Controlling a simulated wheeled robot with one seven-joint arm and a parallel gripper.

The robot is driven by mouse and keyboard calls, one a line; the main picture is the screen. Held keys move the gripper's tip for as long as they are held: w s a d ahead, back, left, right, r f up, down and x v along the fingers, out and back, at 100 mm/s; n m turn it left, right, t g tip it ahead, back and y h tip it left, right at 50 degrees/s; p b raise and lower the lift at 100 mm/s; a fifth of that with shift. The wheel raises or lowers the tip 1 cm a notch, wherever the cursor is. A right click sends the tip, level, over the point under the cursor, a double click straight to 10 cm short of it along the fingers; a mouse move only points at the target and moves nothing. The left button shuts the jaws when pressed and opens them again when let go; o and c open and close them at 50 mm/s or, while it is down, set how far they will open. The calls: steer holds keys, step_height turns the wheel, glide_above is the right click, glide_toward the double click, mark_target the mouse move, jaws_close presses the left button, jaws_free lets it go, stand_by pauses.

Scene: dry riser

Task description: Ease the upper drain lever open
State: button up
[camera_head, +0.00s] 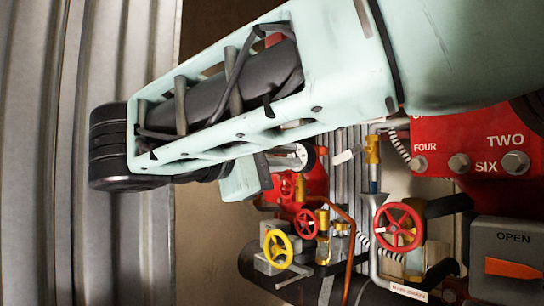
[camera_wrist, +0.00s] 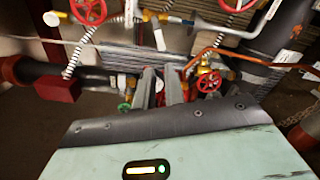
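A brass valve (camera_head: 373,150) is at the upper middle of the pipework in the head view, above a grey funnel (camera_head: 373,203). A pale piece (camera_head: 343,157) lies left of it; I cannot tell whether this is the upper drain lever. Another brass fitting (camera_head: 322,222) sits lower left. In the wrist view a brass part (camera_wrist: 150,16) with a pale piece shows near the top.
Red handwheels (camera_head: 398,227) and a yellow handwheel (camera_head: 278,249) crowd the pipework. A red panel (camera_head: 440,160) and a grey OPEN box (camera_head: 510,255) stand at the right. An orange pipe (camera_wrist: 215,44) crosses nearby. Corrugated metal (camera_head: 60,200) stands at the left.

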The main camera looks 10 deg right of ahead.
steer(key=shift+w+f+b, duration=0.15)
steer(key=shift+f+b, duration=0.05)
steer(key=shift+b, duration=0.15)
jaws_close()
steer(key=shift+w+d+r+m+t+h+b, duration=0.25)
steer(key=shift+w+d+r+m+t+b, duration=0.35)
steer(key=shift+m+b, duration=2.1)
steer(key=shift+w+d+r+m+t+h+b, duration=0.25)
steer(key=shift+m+t+b, duration=0.55)
steer(key=shift+m+b, duration=1.85)
steer(key=shift+w+d+r+m+t+h+b, duration=0.2)
steer(key=shift+w+d+r+m+t+b, duration=0.3)
steer(key=shift+m+b, duration=2.15)
steer(key=shift+d+f, duration=0.1)
step_height(320, 180, up, 4)
steer(key=f+p, duration=0.1)
steer(key=p, duration=0.5)
glide_above(343, 157)
steer(key=w+a, duration=0.1)
steer(key=a, duration=0.2)
steer(key=shift+t, duration=0.3)
steer(key=shift+s+d+f, duration=0.15)
steer(key=shift+f, duration=0.5)
steer(key=shift+s+d+f, duration=0.15)
steer(key=shift+s+f, duration=0.05)
steer(key=shift+f, duration=0.4)
steer(key=shift+s+d+f, duration=0.15)
steer(key=shift+f, duration=0.5)
